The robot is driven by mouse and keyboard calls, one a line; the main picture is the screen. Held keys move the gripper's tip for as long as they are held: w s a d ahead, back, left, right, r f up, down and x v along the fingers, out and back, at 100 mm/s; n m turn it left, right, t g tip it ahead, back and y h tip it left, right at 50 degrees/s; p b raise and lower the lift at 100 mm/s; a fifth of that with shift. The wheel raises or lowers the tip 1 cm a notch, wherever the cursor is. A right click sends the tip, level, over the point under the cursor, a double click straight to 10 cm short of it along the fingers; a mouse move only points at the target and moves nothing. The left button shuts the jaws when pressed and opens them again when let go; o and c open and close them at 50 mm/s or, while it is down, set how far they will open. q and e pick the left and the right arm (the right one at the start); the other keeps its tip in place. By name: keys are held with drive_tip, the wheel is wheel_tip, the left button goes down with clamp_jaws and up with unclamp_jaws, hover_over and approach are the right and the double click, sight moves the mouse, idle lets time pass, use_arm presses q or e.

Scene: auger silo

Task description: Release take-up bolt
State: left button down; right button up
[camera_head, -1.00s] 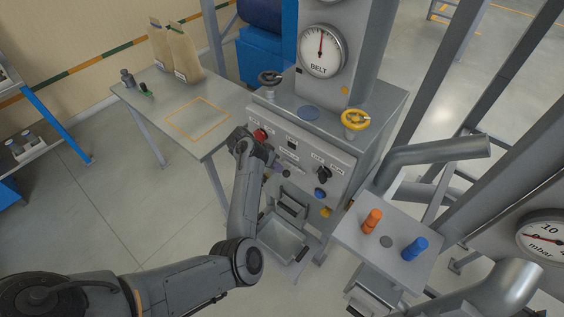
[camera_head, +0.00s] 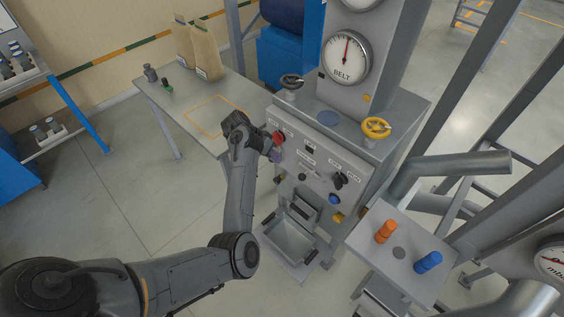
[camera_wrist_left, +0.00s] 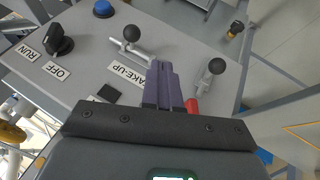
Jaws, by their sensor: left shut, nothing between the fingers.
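The take-up bolt (camera_wrist_left: 131,35) has a black ball knob on a silver bar, set on the grey panel beside the TAKE-UP label in the left wrist view. In the head view its small dark knob (camera_head: 302,176) shows low on the panel front. My left gripper (camera_head: 274,155) is at the panel's left side, just below the red button. Its purple fingers (camera_wrist_left: 165,88) are shut together and empty. In the wrist view they overlap the panel near the silver bar's end; I cannot tell if they touch it. My right gripper is not in view.
A second ball-knobbed bolt (camera_wrist_left: 215,68) and the red button (camera_head: 278,137) are close to the fingers. A black OFF/RUN switch (camera_head: 340,180) and blue button (camera_head: 334,199) are on the panel. An open tray (camera_head: 291,242) sits below; a table (camera_head: 178,105) stands left.

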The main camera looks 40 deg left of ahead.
use_arm(q)
drive_tip(key=v, duration=0.4)
drive_tip(key=shift+s+a+r, duration=0.1)
drive_tip(key=shift+a+r, duration=0.05)
idle(0.4)
